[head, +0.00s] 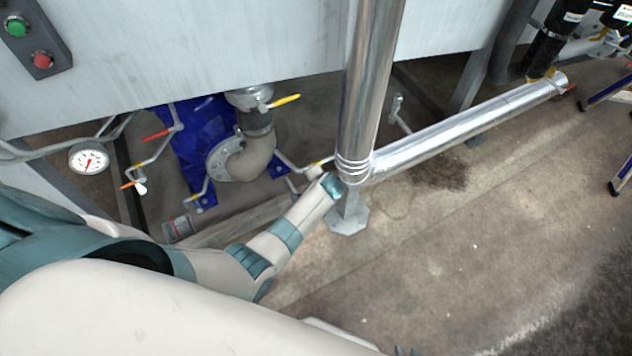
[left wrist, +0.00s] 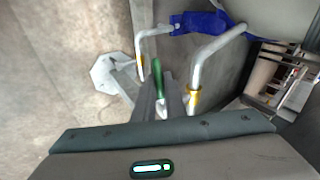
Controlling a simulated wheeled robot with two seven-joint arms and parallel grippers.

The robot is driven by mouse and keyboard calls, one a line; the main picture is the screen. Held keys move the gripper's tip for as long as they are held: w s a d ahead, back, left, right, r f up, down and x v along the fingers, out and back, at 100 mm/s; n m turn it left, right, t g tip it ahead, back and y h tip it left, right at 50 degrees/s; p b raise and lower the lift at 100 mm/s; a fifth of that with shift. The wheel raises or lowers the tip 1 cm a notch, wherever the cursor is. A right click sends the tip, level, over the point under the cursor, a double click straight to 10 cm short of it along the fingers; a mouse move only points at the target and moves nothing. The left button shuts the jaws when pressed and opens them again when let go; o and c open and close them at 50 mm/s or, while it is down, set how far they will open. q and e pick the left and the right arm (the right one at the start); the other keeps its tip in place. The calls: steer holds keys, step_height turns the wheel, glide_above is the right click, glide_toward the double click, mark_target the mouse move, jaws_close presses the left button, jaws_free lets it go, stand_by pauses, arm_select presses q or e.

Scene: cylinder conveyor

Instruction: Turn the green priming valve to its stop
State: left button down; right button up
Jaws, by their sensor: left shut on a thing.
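The green priming valve's handle (left wrist: 157,73) shows in the left wrist view, close to two bent pale pipes. The grey fingers of my left gripper (left wrist: 162,88) are shut on this handle. In the head view my left arm reaches to the lower end of the upright silver pipe, and there the gripper and the green handle are hidden behind my wrist and the pipe. Of my right gripper only small dark parts (head: 405,351) seem to show at the bottom edge, too little to read its jaws.
The upright silver pipe (head: 368,90) stands close by my left wrist, and a long silver pipe (head: 470,128) runs right from it. A yellow handle (head: 285,100), a red handle (head: 157,135) and a gauge (head: 89,159) are at the left.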

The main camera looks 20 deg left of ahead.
arm_select(q)
steer(key=shift+r+m+g+y+p, duration=0.35)
steer(key=shift+g+y, duration=0.25)
steer(key=shift+g, duration=0.2)
arm_select(e)
steer(key=shift+w+a+r+t, duration=0.3)
steer(key=shift+w+a+r, duration=0.05)
steer(key=shift+a, duration=0.05)
arm_select(q)
steer(key=c, duration=1.8)
jaws_free()
steer(key=shift+r, duration=0.1)
arm_select(e)
steer(key=shift+w, duration=0.1)
